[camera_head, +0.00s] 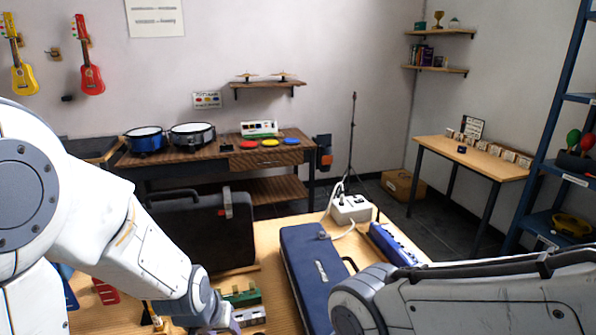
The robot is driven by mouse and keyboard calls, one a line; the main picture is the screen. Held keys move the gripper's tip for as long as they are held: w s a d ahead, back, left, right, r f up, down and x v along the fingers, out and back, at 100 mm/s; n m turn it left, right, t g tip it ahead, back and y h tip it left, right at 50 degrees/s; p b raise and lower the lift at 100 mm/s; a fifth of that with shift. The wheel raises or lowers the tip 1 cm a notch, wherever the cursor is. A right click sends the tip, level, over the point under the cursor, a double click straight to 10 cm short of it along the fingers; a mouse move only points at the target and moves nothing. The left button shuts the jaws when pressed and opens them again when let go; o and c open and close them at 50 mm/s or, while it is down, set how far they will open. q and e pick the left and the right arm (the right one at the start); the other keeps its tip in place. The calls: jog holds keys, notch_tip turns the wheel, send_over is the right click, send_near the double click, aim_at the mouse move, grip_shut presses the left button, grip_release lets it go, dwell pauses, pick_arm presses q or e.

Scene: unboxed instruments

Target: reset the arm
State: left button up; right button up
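My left arm comes in from the left and reaches down over the near table to the bottom edge. The end of the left arm (208,306) shows beside a green and cream object, but its fingers cannot be made out. My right arm crosses the lower right corner, and its gripper is out of view. A dark blue case (312,268) lies closed on the table between my arms. A blue melodica-like instrument (393,243) lies to the right, partly hidden by my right arm.
A white box with a cable (350,208) sits at the table's back edge. A green and cream object (243,298) and a red piece (106,291) lie near my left arm. Behind stand a drum bench (215,155), a side table (470,158) and blue shelving (540,175).

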pick_arm(q)
jog(key=s+a+r+g, duration=0.2)
jog(key=s+a, duration=0.1)
jog(key=s, duration=0.1)
jog(key=s+d+r+m+g+p, duration=0.2)
jog(key=s+d+r+m+p, duration=0.3)
jog(key=s+d, duration=0.8)
notch_tip(320, 180, up, 6)
jog(key=s+m, duration=0.1)
jog(key=m, duration=0.2)
jog(key=shift+s+d+f, duration=0.15)
jog(key=shift+d, duration=0.1)
